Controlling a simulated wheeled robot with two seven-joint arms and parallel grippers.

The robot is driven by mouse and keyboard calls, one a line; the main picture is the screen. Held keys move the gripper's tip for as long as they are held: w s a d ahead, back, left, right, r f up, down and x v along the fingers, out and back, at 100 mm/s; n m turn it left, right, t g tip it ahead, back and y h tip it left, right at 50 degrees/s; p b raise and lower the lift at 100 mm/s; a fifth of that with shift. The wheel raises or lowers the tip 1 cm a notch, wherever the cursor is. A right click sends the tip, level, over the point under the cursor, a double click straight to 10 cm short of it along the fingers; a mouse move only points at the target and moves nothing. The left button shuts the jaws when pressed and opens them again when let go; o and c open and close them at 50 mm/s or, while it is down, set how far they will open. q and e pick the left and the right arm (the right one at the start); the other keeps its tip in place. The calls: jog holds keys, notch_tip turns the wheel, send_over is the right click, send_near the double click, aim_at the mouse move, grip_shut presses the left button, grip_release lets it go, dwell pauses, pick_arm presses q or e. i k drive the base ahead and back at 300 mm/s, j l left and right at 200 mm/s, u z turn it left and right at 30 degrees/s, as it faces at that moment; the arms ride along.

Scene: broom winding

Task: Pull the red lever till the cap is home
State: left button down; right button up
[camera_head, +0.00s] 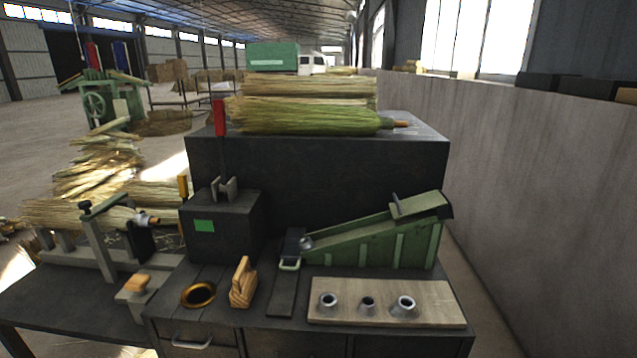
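The red lever (219,118) stands upright on a dark box (193,246) with a green patch, on the workbench left of centre. Its dark shaft runs down into a grey bracket (224,188) on top of the box. A silver conical cap (306,242) sits at the low left end of a green sloped chute (372,240). Left of the box, a straw broom (85,215) lies in a grey clamp stand (97,245). A small silver piece (143,219) shows at its right end; I cannot tell if it is a cap fully seated. Neither of my grippers is in view.
A wooden board (440,303) on the bench holds three metal cones. A copper-coloured ring (198,294) and a wooden block (243,282) lie left of it. Straw bundles (305,115) lie on the dark cabinet behind. A concrete wall (540,190) stands on the right.

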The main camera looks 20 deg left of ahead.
aim_at(218, 105)
jog(key=l+u, duration=0.15)
jog(key=u, duration=0.35)
jog(key=l+u, duration=0.15)
jog(key=u, duration=0.35)
jog(key=l+u, duration=0.15)
jog(key=u, duration=0.3)
